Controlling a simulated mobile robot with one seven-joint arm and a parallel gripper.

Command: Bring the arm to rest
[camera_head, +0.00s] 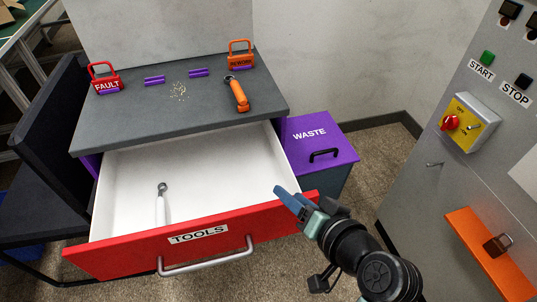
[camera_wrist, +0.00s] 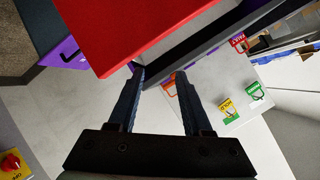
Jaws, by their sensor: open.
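My gripper (camera_head: 284,194) is open and empty, near the right end of the red drawer front in the head view. In the wrist view its two dark fingers (camera_wrist: 160,73) stand apart with nothing between them. My arm comes in from the lower right. The TOOLS drawer (camera_head: 120,254) is pulled open under the grey worktop, and its red front also shows in the wrist view (camera_wrist: 130,25). I cannot tell whether a fingertip touches the drawer front.
A wrench (camera_head: 161,205) lies in the drawer. The worktop (camera_head: 130,125) holds a red FAULT lock (camera_head: 105,84), an orange lock (camera_head: 240,60), an orange-handled tool (camera_head: 238,96), and purple strips. A purple-lidded WASTE bin (camera_head: 315,130) stands right. A grey cabinet (camera_head: 420,130) bounds the right.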

